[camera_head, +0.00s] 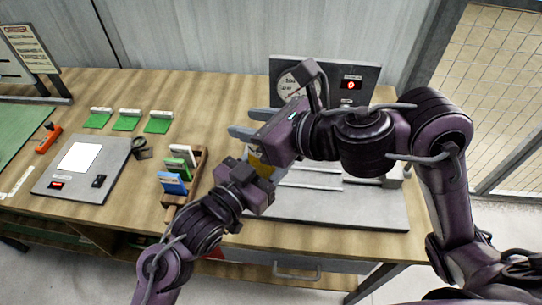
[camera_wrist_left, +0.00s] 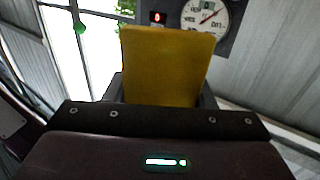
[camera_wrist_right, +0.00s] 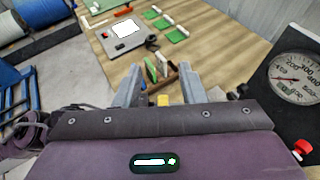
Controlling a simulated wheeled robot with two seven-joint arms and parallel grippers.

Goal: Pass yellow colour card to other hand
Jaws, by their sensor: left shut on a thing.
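The yellow colour card (camera_head: 262,166) is held up by my left gripper (camera_head: 256,172) over the bench, beside the scale. In the left wrist view the card (camera_wrist_left: 168,65) stands upright between the fingers, its broad face towards the camera. My right gripper (camera_head: 250,122) is just above and behind the card, its fingers spread and pointing left. In the right wrist view the fingers are apart, with a small bit of yellow (camera_wrist_right: 162,99) low between them. My right gripper hides part of the card in the head view, and I cannot tell whether they touch.
A wooden rack (camera_head: 199,168) with blue, green and white cards stands left of my left gripper. A grey panel (camera_head: 112,158) lies farther left, near several green cards (camera_head: 127,122). The dial scale (camera_head: 370,78) and its platform (camera_head: 330,208) stand at the right.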

